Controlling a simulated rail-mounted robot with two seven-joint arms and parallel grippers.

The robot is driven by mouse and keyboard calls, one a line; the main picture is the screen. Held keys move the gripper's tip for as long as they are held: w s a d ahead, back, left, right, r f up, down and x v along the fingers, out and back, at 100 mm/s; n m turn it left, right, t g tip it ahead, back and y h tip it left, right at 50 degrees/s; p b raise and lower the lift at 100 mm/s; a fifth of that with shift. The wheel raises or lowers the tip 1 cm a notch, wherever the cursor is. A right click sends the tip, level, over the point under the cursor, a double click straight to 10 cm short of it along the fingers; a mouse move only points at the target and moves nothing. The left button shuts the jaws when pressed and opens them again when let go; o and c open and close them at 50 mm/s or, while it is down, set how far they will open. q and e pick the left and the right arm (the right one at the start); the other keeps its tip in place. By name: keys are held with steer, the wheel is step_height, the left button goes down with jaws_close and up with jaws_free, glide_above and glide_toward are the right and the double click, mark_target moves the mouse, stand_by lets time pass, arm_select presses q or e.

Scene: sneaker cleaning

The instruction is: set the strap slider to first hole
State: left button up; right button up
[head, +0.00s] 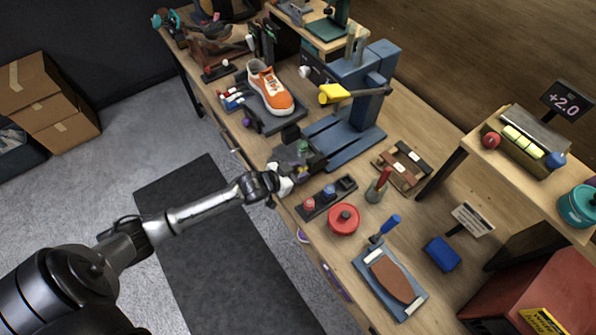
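My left arm reaches in from the left, and my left gripper (284,178) is at the near edge of the workbench (300,228). It is beside a small dark fixture (314,160) with green and purple parts. I cannot tell whether the gripper touches the fixture, or whether its fingers are open or shut. The strap slider and its holes are too small or hidden to make out. My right gripper is not in view.
An orange and white sneaker (268,88) stands behind the fixture. A blue press (368,100) with a yellow-ended lever is right of it. A black tray (338,192), a red round lid (344,220) and a brown rack (405,165) lie close by. Cardboard boxes (50,95) stand at far left.

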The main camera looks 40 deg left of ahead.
arm_select(q)
jaws_close()
steer(key=shift+d+r, duration=0.1)
steer(key=shift+d, duration=0.05)
steer(key=d+p, duration=0.2)
steer(key=d, duration=0.1)
steer(key=shift+s, duration=0.4)
steer(key=shift+a, duration=0.1)
steer(key=shift+o, duration=2.1)
jaws_free()
steer(key=shift+d, duration=0.2)
steer(key=shift+a, duration=0.1)
steer(key=p+v, duration=0.1)
steer(key=v, duration=1.2)
steer(key=shift+s+p, duration=0.3)
steer(key=shift+s, duration=0.1)
